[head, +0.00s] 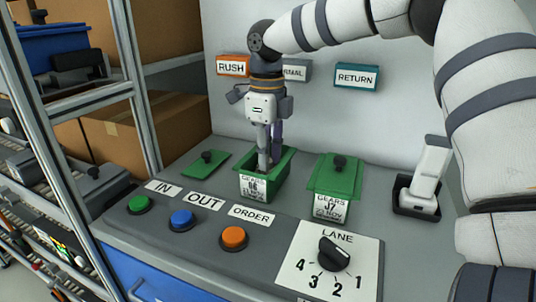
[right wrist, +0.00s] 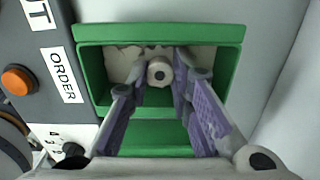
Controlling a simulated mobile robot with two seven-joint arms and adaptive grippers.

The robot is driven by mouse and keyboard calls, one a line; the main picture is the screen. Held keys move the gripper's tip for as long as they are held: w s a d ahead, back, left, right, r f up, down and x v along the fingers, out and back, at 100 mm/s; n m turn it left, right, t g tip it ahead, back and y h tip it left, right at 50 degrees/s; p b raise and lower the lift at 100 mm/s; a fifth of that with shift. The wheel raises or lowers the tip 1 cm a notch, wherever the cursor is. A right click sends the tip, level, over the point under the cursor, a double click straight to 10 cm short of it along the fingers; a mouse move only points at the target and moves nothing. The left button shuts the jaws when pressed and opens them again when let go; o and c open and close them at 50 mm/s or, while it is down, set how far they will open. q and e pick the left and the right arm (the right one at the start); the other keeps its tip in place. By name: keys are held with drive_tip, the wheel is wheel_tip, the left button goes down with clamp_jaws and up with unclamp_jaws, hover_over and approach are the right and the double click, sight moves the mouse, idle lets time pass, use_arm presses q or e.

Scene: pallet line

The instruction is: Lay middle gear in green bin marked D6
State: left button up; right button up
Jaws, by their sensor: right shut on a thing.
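The open green bin (head: 279,179) stands on the grey counter. Its front label reads GEARS with a code ending in 6; the first character is too small to be sure of. My right gripper (head: 266,163) points straight down with its fingertips inside this bin. In the right wrist view, the fingers are shut on the pale hub of a gear (right wrist: 159,71), between the walls of the green bin (right wrist: 157,33). The gear's toothed edge shows partly behind the fingers. In the head view the gear is hidden by the bin wall. My left gripper is not in view.
A lidded green bin (head: 345,178) labelled GEARS stands to the right. A loose green lid (head: 213,168) with a black knob lies to the left. Buttons and a LANE dial (head: 334,254) are in front. A black holder (head: 413,208) with a white device stands at right.

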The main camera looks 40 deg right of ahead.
drive_tip(key=shift+a, duration=0.1)
drive_tip(key=shift+f, duration=0.15)
drive_tip(key=o, duration=0.9)
drive_tip(key=shift+c, duration=0.2)
wheel_tip(320, 180, up, 12)
drive_tip(key=shift+b, duration=0.4)
